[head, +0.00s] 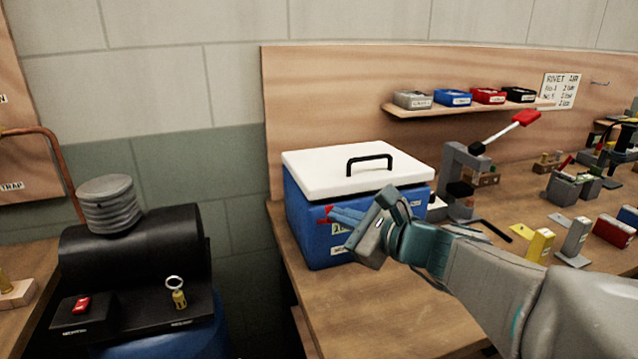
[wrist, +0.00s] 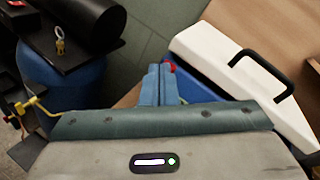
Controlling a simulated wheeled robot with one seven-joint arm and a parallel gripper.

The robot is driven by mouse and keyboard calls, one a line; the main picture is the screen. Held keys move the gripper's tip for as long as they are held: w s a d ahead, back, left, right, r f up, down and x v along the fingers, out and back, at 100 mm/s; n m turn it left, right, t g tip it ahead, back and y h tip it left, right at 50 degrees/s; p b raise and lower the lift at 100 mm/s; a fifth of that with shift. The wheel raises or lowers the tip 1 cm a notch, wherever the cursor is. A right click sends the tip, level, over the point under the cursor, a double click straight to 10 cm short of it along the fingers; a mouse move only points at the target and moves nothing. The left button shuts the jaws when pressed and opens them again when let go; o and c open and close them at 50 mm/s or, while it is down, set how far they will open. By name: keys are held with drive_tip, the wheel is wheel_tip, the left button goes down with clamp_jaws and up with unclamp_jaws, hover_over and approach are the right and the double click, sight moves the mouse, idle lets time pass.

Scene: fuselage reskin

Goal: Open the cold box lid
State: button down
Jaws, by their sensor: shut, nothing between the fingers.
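The cold box (head: 312,228) is a blue box on the left end of the wooden workbench. Its white lid (head: 325,170) lies on top and looks closed, with a black handle (head: 369,158) standing up from it. In the wrist view the lid (wrist: 222,57) and handle (wrist: 264,67) are at the right. My gripper (head: 332,214) is in front of the box's front face, below the lid, with its blue fingers shut and empty.
A black compressor-like machine (head: 135,255) on a blue tank stands left of the bench. A lever press with a red handle (head: 525,118) stands right of the box. A shelf (head: 450,109) holds several small bins. Blocks and tools crowd the bench's right; its front left is clear.

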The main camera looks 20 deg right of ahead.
sight(374, 158)
drive_tip(key=w+d+r+m+t+h+b, duration=0.1)
drive_tip(key=d+r+m+t+h+b, duration=0.15)
drive_tip(key=d+m+t+h, duration=0.6)
drive_tip(key=w+d+g, duration=0.1)
drive_tip(key=w, duration=0.2)
drive_tip(key=w+d+m+g+y, duration=0.1)
drive_tip(key=w, duration=0.2)
drive_tip(key=w+d+m+g+y, duration=0.1)
drive_tip(key=w, duration=0.3)
drive_tip(key=shift+d+r+g, duration=0.1)
drive_tip(key=shift+d+g, duration=0.15)
drive_tip(key=shift+s, duration=0.1)
drive_tip(key=shift+r+y+p, duration=0.25)
drive_tip(key=shift+r+p, duration=0.35)
drive_tip(key=shift+p, duration=0.2)
